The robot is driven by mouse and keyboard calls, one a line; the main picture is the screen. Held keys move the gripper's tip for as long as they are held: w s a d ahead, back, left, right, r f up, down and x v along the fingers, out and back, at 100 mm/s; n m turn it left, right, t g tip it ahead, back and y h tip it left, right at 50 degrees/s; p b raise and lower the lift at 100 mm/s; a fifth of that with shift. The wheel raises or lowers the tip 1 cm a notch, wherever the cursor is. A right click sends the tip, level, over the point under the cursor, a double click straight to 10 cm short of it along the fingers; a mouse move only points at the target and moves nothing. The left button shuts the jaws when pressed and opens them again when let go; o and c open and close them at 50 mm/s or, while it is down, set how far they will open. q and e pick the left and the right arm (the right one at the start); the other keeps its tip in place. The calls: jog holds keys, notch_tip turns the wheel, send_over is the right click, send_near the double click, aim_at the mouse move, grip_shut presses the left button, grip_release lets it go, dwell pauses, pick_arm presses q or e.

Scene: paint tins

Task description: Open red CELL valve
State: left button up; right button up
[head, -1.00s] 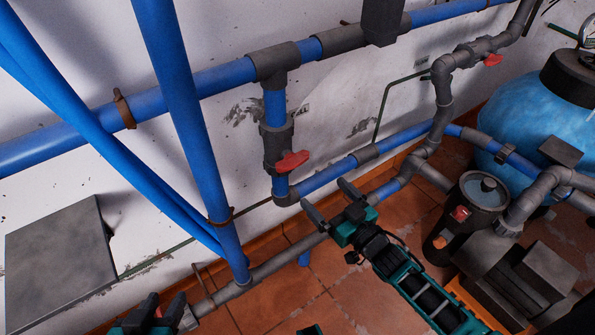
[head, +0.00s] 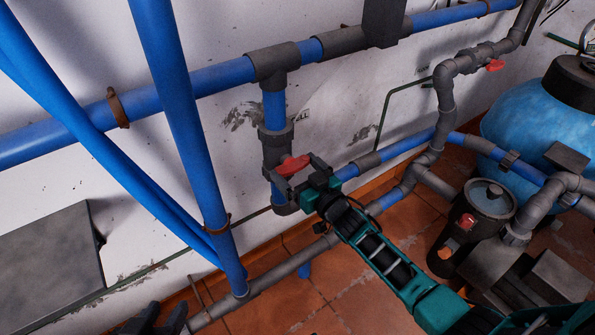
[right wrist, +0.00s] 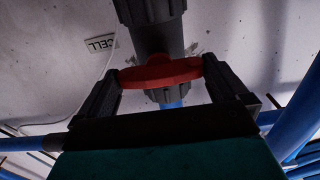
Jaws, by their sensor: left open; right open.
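The red valve handle (head: 293,166) sits on a dark grey valve body (head: 276,146) on the vertical pipe stub by the wall. In the right wrist view the red handle (right wrist: 161,74) lies crosswise between the two fingers of my right gripper (right wrist: 165,85). A small CELL label (right wrist: 100,43) is on the wall at its upper left, seen inverted. In the head view my right gripper (head: 294,177) is open around the handle; I cannot tell whether either finger touches it. My left gripper (head: 152,320) is open at the bottom edge, partly cut off and apart from the valve.
Thick blue pipes (head: 185,120) run in front of the wall at left. Another red-handled valve (head: 494,66) is at upper right. A blue tank (head: 530,115) and a dark pump (head: 475,220) stand at right. A grey box (head: 50,265) is at lower left.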

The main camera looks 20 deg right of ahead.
jog(key=shift+c, duration=0.2)
jog(key=c, duration=0.7)
jog(key=shift+o, duration=0.2)
